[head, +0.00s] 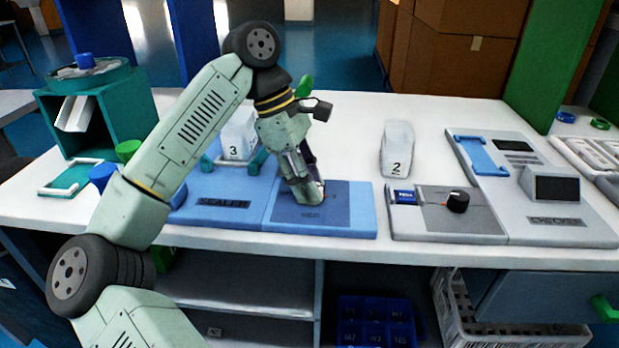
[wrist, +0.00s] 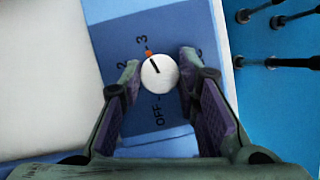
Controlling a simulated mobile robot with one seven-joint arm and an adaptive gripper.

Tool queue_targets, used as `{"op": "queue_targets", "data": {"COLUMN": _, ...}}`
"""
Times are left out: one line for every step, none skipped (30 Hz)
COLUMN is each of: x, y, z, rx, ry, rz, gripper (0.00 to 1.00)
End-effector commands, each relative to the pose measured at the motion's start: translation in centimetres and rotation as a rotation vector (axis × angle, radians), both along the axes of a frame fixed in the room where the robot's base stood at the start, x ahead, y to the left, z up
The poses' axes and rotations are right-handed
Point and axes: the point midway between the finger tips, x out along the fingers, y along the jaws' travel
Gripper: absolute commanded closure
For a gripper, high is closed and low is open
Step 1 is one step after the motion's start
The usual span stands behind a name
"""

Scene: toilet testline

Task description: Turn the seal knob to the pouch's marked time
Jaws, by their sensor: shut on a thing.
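My gripper (head: 310,193) reaches down onto the blue sealer's right-hand panel (head: 350,215). In the wrist view its two fingers (wrist: 160,85) stand on either side of the round white seal knob (wrist: 159,78) and are shut on it. The knob's black pointer line with its orange tip points at the printed 3. A 2 lies to the left of the 3, OFF is below the knob, and a label on the right is partly hidden by a finger. A white pouch marked 3 (head: 238,138) stands upright at the sealer (head: 225,190), behind the arm.
A white pouch marked 2 (head: 397,155) stands on the white table (head: 350,115). To its right is a grey unit with a black knob (head: 457,202), next to the checker (head: 560,230). A teal box (head: 110,115) stands at the left. Blue bins (head: 375,318) sit below.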

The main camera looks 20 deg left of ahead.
Motion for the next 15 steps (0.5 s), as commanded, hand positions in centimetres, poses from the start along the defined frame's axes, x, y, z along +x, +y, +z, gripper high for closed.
{"op": "queue_targets", "data": {"x": 0.04, "y": -0.04, "z": 0.02, "rx": -0.001, "ry": 0.000, "rz": -0.013, "gripper": 0.98}}
{"op": "queue_targets", "data": {"x": 0.04, "y": -0.04, "z": 0.02, "rx": 0.000, "ry": 0.000, "rz": -0.018, "gripper": 0.98}}
{"op": "queue_targets", "data": {"x": 0.04, "y": -0.05, "z": 0.01, "rx": 0.000, "ry": 0.000, "rz": -0.025, "gripper": 0.98}}
{"op": "queue_targets", "data": {"x": 0.04, "y": -0.05, "z": 0.00, "rx": 0.000, "ry": 0.000, "rz": -0.029, "gripper": 0.98}}
{"op": "queue_targets", "data": {"x": 0.04, "y": -0.05, "z": 0.00, "rx": 0.000, "ry": 0.001, "rz": -0.033, "gripper": 0.98}}
{"op": "queue_targets", "data": {"x": 0.04, "y": -0.06, "z": -0.01, "rx": 0.000, "ry": 0.000, "rz": -0.036, "gripper": 0.98}}
{"op": "queue_targets", "data": {"x": 0.04, "y": -0.06, "z": -0.01, "rx": 0.000, "ry": 0.000, "rz": -0.038, "gripper": 0.98}}
{"op": "queue_targets", "data": {"x": 0.04, "y": -0.06, "z": -0.02, "rx": 0.000, "ry": 0.000, "rz": -0.040, "gripper": 0.98}}
{"op": "queue_targets", "data": {"x": 0.04, "y": -0.05, "z": -0.02, "rx": 0.000, "ry": -0.001, "rz": -0.041, "gripper": 0.98}}
{"op": "queue_targets", "data": {"x": 0.04, "y": -0.05, "z": -0.02, "rx": 0.000, "ry": 0.000, "rz": -0.041, "gripper": 0.98}}
{"op": "queue_targets", "data": {"x": 0.04, "y": -0.05, "z": -0.02, "rx": 0.001, "ry": 0.000, "rz": -0.041, "gripper": 0.98}}
{"op": "queue_targets", "data": {"x": 0.04, "y": -0.05, "z": -0.02, "rx": 0.001, "ry": 0.000, "rz": -0.041, "gripper": 0.98}}
{"op": "queue_targets", "data": {"x": 0.04, "y": -0.05, "z": -0.03, "rx": 0.001, "ry": 0.000, "rz": -0.041, "gripper": 0.98}}
{"op": "queue_targets", "data": {"x": 0.04, "y": -0.05, "z": -0.03, "rx": 0.001, "ry": 0.000, "rz": -0.041, "gripper": 0.98}}
{"op": "queue_targets", "data": {"x": 0.03, "y": -0.05, "z": -0.03, "rx": 0.001, "ry": -0.001, "rz": -0.041, "gripper": 0.98}}
